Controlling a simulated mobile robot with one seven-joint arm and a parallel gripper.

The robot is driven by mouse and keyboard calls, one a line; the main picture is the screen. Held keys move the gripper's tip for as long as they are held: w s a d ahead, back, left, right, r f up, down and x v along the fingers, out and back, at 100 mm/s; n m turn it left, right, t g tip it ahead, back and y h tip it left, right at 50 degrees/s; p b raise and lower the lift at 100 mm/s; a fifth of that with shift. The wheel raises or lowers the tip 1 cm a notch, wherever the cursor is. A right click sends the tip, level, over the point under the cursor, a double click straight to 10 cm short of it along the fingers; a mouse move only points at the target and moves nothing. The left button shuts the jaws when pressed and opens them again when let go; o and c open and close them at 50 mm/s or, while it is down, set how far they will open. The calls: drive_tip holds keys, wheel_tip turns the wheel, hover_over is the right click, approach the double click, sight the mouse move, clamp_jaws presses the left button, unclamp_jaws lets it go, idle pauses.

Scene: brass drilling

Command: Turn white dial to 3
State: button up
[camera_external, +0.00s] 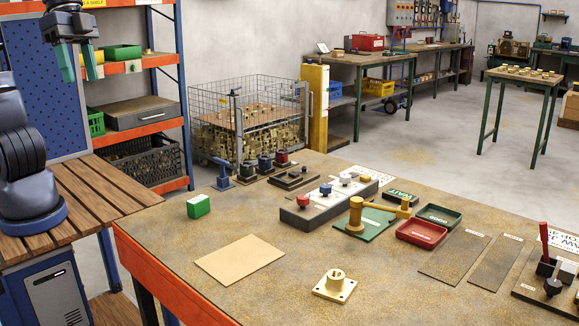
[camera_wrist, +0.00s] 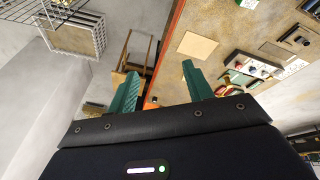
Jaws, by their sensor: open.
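A long control box (camera_external: 287,216) with several knobs stands on the brown worktop. It carries a red knob (camera_external: 303,200), a blue knob (camera_external: 326,188) and a pale knob (camera_external: 346,180) that may be the white dial. Its pointer and numbers are too small to read. The box also seems to show in the wrist view (camera_wrist: 252,65), tilted and small. My gripper (camera_external: 77,62) hangs at the upper left, high above the slatted bench and far from the box. Its green fingers are apart and empty, as the wrist view (camera_wrist: 160,70) also shows.
A green block (camera_external: 198,206), a tan sheet (camera_external: 240,261) and a brass flange (camera_external: 335,286) lie on the worktop (camera_external: 190,265). A yellow-brown clamp (camera_external: 371,208), a red tray (camera_external: 421,233) and a green tray (camera_external: 438,216) are right of the box. An orange-framed shelf (camera_external: 135,65) stands behind my arm.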

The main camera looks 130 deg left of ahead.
drive_tip(key=w+a+n, duration=0.4)
drive_tip(key=w+a, duration=0.6)
drive_tip(key=a, duration=0.1)
drive_tip(key=n+g, duration=0.4)
drive_tip(key=n, duration=1)
hover_over(346, 175)
wheel_tip(346, 175, down, 25)
wheel_tip(346, 175, down, 10)
drive_tip(key=c, duration=1)
